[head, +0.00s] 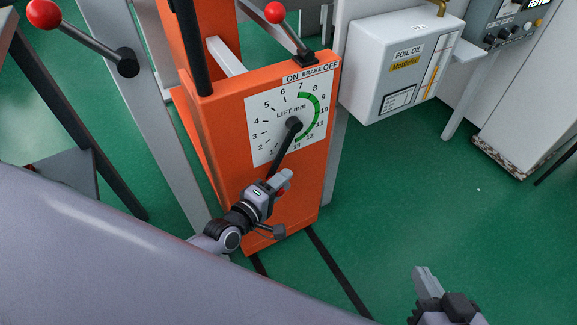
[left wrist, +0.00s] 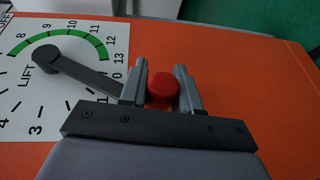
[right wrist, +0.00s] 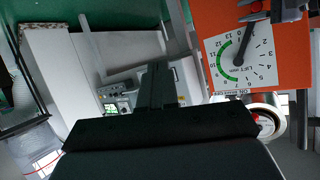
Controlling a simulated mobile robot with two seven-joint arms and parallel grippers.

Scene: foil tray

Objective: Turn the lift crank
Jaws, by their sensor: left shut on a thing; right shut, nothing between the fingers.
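The orange lift housing (head: 291,209) has a white LIFT mm dial (head: 265,116) with a green band on its 8-to-12 side. A dark crank arm (head: 284,151) runs from the dial's hub down and slightly left, near the 0 end of the scale. My left gripper (head: 281,183) is shut on the crank's red knob (left wrist: 163,87), with a finger on each side of it. The crank arm (left wrist: 80,75) also shows in the left wrist view. My right gripper (head: 428,283) is shut and empty, low at the right, away from the housing.
A brake lever with a red knob (head: 275,12) leans up-left on the housing's top by the ON/OFF label. Another red-knobbed lever (head: 44,14) is at the upper left. A white foil oil box (head: 392,65) stands right. Green floor (head: 430,190) is open between.

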